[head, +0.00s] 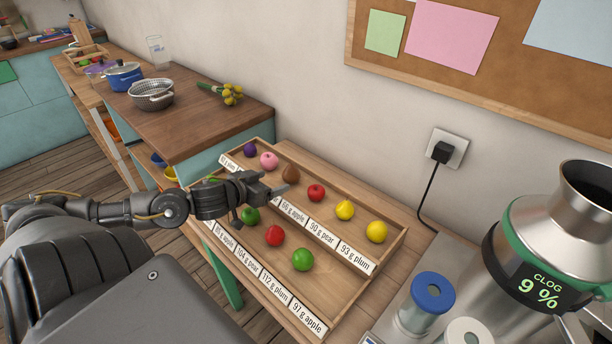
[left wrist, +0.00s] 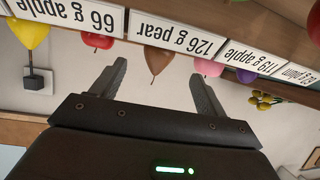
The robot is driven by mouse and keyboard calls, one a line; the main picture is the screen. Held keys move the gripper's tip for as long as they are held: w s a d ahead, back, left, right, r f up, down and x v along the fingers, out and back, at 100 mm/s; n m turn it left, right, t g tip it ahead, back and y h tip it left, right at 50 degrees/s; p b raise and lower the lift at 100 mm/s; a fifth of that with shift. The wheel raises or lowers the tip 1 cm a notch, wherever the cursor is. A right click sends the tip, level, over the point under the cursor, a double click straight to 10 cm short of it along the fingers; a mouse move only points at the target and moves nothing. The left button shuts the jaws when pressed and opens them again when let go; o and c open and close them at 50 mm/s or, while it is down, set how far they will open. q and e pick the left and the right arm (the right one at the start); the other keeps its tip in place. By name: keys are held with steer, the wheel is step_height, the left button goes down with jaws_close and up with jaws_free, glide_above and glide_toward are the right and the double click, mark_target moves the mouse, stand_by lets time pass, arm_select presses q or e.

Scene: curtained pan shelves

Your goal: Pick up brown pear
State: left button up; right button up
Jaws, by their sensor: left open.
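The brown pear (head: 290,174) stands in the back row of the stepped wooden tray, between a pink apple and a red apple. My left gripper (head: 279,184) is just in front of it, above the tray. In the upside-down left wrist view, the brown pear (left wrist: 158,60) shows between the two spread fingers of the left gripper (left wrist: 158,72), beyond the label "126 g pear" (left wrist: 178,32). The fingers appear apart from the pear, with nothing between them. The label strip hides part of the pear in that view. My right gripper is not in view.
In the back row a purple plum (head: 250,149) and pink apple (head: 269,160) stand left of the pear; a red apple (head: 316,192) and yellow fruits stand right. Green and red fruits fill the front row. A metal canister (head: 520,250) stands at the right.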

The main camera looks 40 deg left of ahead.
mark_target(286, 177)
arm_select(q)
steer(key=shift+w+a+f, duration=0.1)
steer(key=shift+w+f, duration=0.1)
steer(key=shift+w, duration=0.15)
steer(key=shift+a+r, duration=0.1)
steer(key=shift+w, duration=0.3)
steer(key=x, duration=0.3)
steer(key=shift+w+d, duration=0.2)
steer(key=shift+w, duration=0.1)
steer(key=shift+w+f, duration=0.35)
steer(key=shift+w, duration=0.2)
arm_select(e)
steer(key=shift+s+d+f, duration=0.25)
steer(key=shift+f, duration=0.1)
arm_select(q)
steer(key=shift+w, duration=0.15)
